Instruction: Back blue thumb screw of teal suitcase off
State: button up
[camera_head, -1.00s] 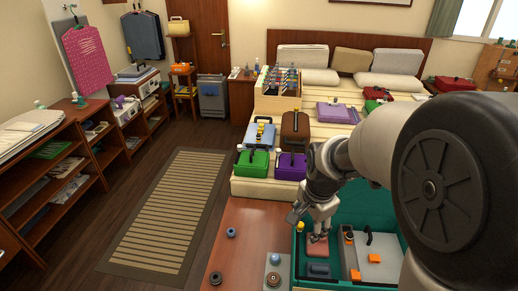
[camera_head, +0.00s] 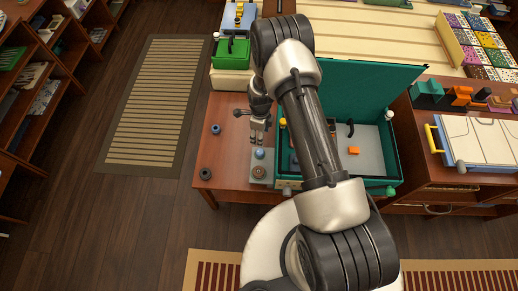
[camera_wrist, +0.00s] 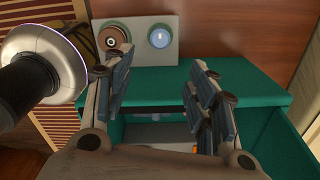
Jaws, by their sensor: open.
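The teal suitcase (camera_head: 393,155) stands open on a wooden table, its lid (camera_head: 365,88) raised at the back. A grey plate beside its left wall bears a blue thumb screw (camera_head: 259,153) at the back and a brown ringed knob (camera_head: 259,172) in front. The wrist view shows the blue screw (camera_wrist: 160,36) and the brown knob (camera_wrist: 115,38) side by side on the plate. My gripper (camera_head: 258,139) is open, just behind and above the blue screw. In the wrist view, my parted fingers (camera_wrist: 162,75) are empty, with the screw beyond the gap.
A loose blue knob (camera_head: 216,129) and a dark knob (camera_head: 205,173) lie on the table (camera_head: 230,187) to the left. An orange block (camera_head: 353,151) is inside the suitcase. A green case (camera_head: 231,50) stands behind. My arm hides part of the suitcase.

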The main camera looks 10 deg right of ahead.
aim_at(260, 152)
notch_tip(260, 152, down, 16)
jog(key=b, duration=0.3)
jog(key=shift+r+b, duration=0.25)
jog(key=shift+b, duration=0.15)
jog(key=c, duration=1)
